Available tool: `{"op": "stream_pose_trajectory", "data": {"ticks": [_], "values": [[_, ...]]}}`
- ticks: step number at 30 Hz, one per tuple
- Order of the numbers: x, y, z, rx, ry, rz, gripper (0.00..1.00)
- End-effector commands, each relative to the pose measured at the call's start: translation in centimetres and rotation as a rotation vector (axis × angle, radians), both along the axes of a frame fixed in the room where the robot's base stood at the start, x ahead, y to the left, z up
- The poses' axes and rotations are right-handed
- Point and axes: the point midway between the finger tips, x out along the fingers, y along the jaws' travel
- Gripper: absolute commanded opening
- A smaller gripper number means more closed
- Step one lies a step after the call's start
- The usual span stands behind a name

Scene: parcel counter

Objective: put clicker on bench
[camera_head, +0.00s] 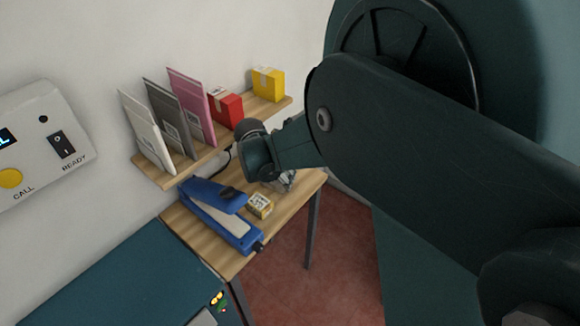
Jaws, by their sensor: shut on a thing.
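My gripper (286,181) is over the wooden bench (188,226), above its right part near the wall shelf. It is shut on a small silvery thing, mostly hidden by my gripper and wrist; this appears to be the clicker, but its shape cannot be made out. I cannot tell whether it touches the bench top. No other clicker shows.
A blue stapler (215,196) and a small yellow box (260,205) lie on the bench. Above it, a shelf (150,172) holds upright envelopes (190,105), a red box (226,107) and a yellow box (268,84). A teal surface (130,275) adjoins at lower left.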

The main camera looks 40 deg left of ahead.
Motion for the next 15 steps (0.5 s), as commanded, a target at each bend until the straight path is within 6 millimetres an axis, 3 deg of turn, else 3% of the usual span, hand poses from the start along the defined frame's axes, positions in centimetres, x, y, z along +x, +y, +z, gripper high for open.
{"op": "stream_pose_trajectory", "data": {"ticks": [15], "values": [[0.00, 0.11, -0.51, 0.000, 0.000, 0.000, 0.39]]}}
